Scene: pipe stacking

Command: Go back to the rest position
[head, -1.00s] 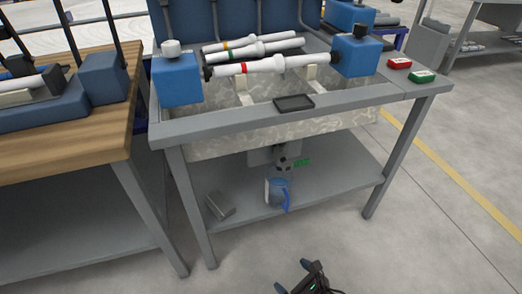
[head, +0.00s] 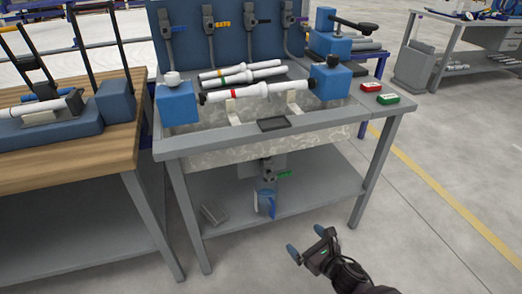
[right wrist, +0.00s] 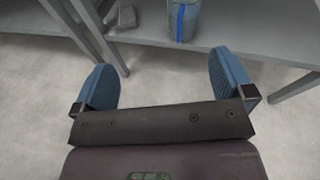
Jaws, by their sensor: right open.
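My right gripper (head: 309,252) is open and empty in the head view, low in front of the grey workbench and over the floor. In the right wrist view its two blue fingers (right wrist: 165,88) stand wide apart with nothing between them. White pipes lie over the sink of the bench: one with a red band (head: 250,91) in front, one with a green band (head: 252,77) and one with an orange band (head: 240,69) behind it. The front pipe lies between two blue blocks. My left gripper is not in view.
The grey bench (head: 190,139) has a lower shelf with a blue-handled jug (head: 266,203) and a grey block (head: 214,213). A wooden-topped table (head: 60,164) stands left.

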